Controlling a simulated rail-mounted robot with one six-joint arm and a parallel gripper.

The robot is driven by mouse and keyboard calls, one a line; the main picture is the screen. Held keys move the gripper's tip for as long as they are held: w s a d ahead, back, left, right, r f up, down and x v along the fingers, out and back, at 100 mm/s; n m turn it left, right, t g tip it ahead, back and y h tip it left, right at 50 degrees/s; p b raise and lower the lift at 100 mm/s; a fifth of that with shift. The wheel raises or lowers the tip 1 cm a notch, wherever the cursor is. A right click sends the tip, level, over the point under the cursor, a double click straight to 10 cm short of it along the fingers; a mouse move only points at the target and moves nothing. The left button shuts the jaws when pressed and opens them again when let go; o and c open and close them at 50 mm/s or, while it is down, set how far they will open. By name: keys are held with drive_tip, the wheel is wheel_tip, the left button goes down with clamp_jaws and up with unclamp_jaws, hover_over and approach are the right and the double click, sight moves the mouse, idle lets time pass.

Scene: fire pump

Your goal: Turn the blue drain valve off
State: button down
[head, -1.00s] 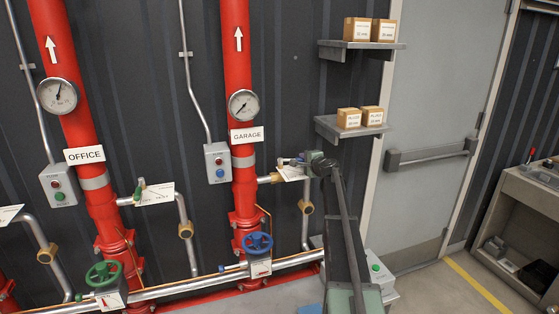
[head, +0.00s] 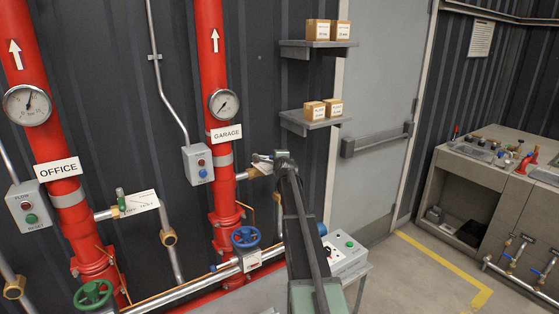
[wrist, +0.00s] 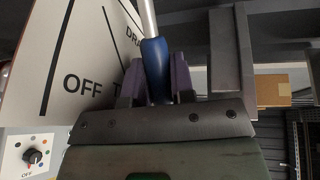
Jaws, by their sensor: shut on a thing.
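The blue drain valve's lever (wrist: 155,68) stands upright in the middle of the wrist view, with a metal stem above it. My gripper (wrist: 155,85) is shut on the lever, with a purple pad on each side. A white plate (wrist: 75,55) behind it reads OFF, a partly hidden word starting with T, and part of DRAIN. In the head view my gripper (head: 268,158) is at the branch pipe of the red GARAGE riser (head: 205,70). My arm hides most of the valve there, and only part of its plate (head: 262,169) shows.
A blue handwheel (head: 245,237) sits below on the GARAGE pipe. The OFFICE riser's green-handled valve (head: 121,200) is to the left. Shelves with boxes (head: 318,107) hang above right. A grey box with buttons (head: 344,256) stands right of my arm. The floor by the door is clear.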

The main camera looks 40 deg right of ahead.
drive_tip(key=c, duration=1)
unclamp_jaws()
drive_tip(key=p+v, duration=0.2)
drive_tip(key=v, duration=0.8)
drive_tip(key=shift+s+a+r, duration=0.15)
drive_tip(key=shift+s, duration=0.2)
